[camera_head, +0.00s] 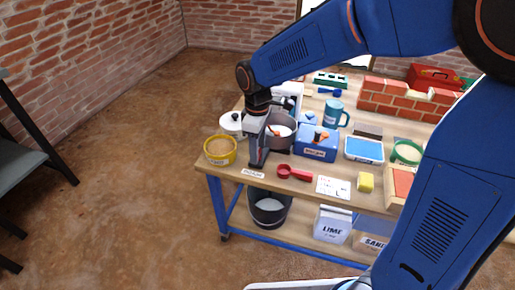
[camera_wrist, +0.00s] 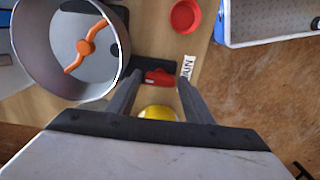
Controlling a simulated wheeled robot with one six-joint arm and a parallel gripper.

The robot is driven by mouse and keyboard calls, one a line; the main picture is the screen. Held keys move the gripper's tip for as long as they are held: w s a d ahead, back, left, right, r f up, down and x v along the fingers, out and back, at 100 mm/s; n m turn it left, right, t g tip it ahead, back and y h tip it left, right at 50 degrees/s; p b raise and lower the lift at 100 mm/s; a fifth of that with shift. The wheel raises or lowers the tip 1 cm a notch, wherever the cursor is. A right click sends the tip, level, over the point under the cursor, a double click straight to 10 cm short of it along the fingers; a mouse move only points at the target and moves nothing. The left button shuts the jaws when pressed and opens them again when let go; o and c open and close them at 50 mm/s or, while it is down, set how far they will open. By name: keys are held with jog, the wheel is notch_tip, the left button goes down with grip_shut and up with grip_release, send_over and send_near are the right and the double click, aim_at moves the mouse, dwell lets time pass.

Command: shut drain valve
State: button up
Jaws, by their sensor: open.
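The drain valve shows in the wrist view as a red handle (camera_wrist: 158,77) on a dark fitting near the table edge. A small white label (camera_wrist: 187,67), seemingly reading DRAIN, lies beside it. My gripper (camera_wrist: 160,75) is open, its two fingers on either side of the red handle with nothing clearly gripped; I cannot tell whether they touch it. In the head view my gripper (camera_head: 258,162) points down at the table's front left corner and hides the valve. The label (camera_head: 253,173) shows just in front of it.
A grey pot (camera_head: 282,131) with an orange stirrer stands right behind my gripper. A blue box (camera_head: 316,143) and sponge (camera_head: 365,182) stand further right.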

jog(key=shift+f, duration=0.1)
jog(key=c, duration=0.8)
jog(key=shift+o, duration=0.2)
jog(key=shift+m, duration=0.3)
jog(key=m, duration=0.3)
jog(key=shift+m, duration=0.3)
jog(key=m, duration=0.4)
jog(key=shift+m, duration=0.3)
jog(key=m, duration=0.4)
jog(key=shift+m, duration=2.5)
